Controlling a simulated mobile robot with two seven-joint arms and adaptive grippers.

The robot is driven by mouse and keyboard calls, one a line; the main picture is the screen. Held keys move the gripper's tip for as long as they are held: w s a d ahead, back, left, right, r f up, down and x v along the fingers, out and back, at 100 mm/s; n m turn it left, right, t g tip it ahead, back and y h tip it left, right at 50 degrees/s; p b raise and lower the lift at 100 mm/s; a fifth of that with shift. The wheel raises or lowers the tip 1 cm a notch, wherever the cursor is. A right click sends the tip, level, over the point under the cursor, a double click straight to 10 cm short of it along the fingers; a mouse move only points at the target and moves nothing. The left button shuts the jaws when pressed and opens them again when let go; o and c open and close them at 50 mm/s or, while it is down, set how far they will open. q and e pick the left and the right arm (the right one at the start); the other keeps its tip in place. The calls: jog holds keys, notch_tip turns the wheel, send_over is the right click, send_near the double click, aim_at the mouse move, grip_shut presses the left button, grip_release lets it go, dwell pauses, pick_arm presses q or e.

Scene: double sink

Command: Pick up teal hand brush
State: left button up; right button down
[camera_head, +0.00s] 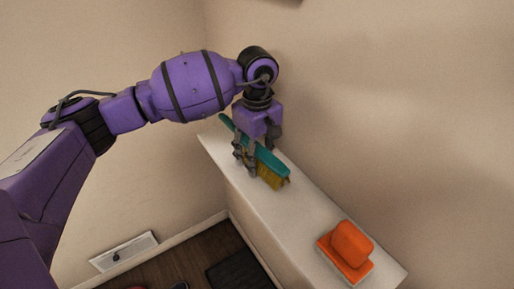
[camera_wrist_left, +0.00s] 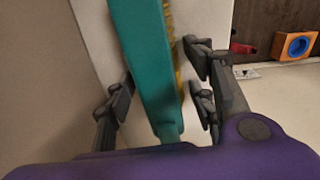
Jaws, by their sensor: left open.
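The teal hand brush (camera_head: 268,160) with yellow bristles lies on a narrow white ledge (camera_head: 300,212). Its handle points to the far end and its bristle end toward the near end. The right gripper is in neither view.
An orange sponge-like block (camera_head: 351,243) sits on an orange and white base at the ledge's near end. A wall stands close behind the ledge. A dark mat (camera_head: 240,272) lies on the wooden floor below. The wrist view shows an orange box with a blue ring (camera_wrist_left: 294,46).

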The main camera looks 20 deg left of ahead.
pick_arm(q)
grip_shut()
jog(key=shift+r, duration=0.15)
dwell(0.4)
